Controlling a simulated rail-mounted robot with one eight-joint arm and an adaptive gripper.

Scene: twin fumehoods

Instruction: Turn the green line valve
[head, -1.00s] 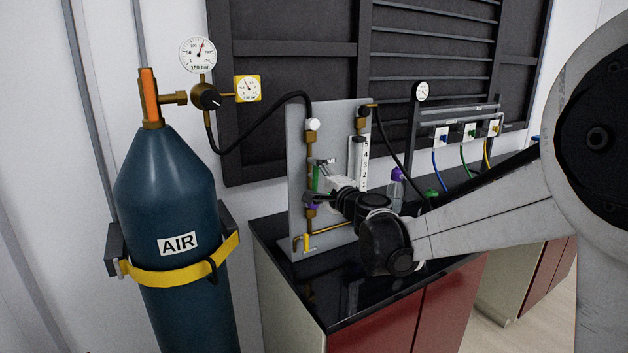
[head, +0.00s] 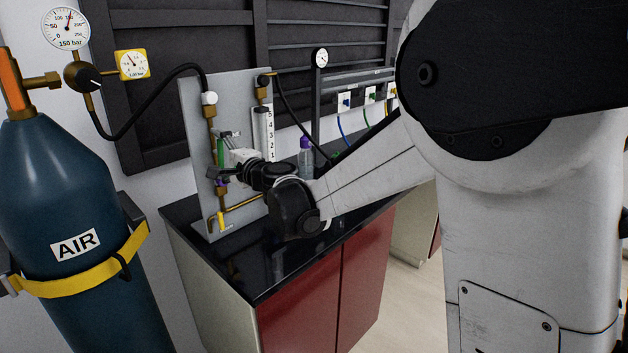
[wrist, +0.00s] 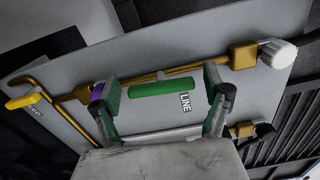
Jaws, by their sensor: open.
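The green line valve handle (wrist: 162,87) is a green bar beside a "LINE" label (wrist: 185,102) on the grey panel. In the wrist view it lies between the two fingers of my gripper (wrist: 162,93), one beyond each end. The fingers are wide apart. I cannot tell whether either finger touches the handle. In the head view the green handle (head: 221,151) shows as a narrow upright strip on the panel, with my gripper (head: 223,157) close in front of it.
A purple fitting (wrist: 97,92) sits close to the left finger. A yellow handle (wrist: 22,101) and a white knob (wrist: 279,53) are on the same panel (head: 190,105). The AIR cylinder (head: 50,190) stands left of the bench. A purple-capped bottle (head: 305,152) stands behind my arm.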

